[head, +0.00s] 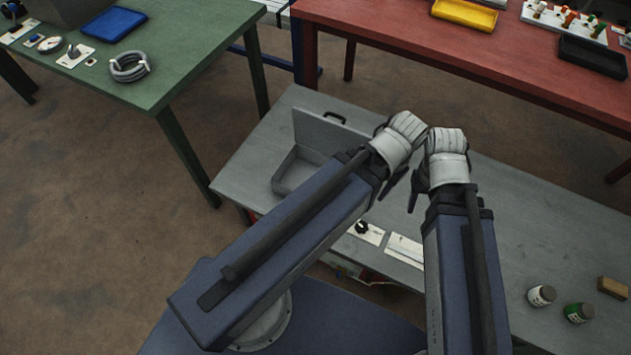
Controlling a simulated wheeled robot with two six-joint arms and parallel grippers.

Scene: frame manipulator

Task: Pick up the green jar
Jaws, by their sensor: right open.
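The green jar (578,313) has a dark lid and a pale label. It stands on the grey workbench (540,215) at the lower right of the head view. My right gripper (416,188) is open, well to the left of the jar and apart from it. Only part of its dark fingers shows beside the white wrist. My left gripper (394,184) is close beside the right one, mostly hidden by its own arm, so its opening cannot be seen. Neither gripper touches the jar.
A white jar (541,295) stands just left of the green one, and a brown block (613,288) lies to its right. An open grey case (300,165) sits at the bench's left. The bench's middle right is clear. Green (185,60) and red (390,28) tables stand behind.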

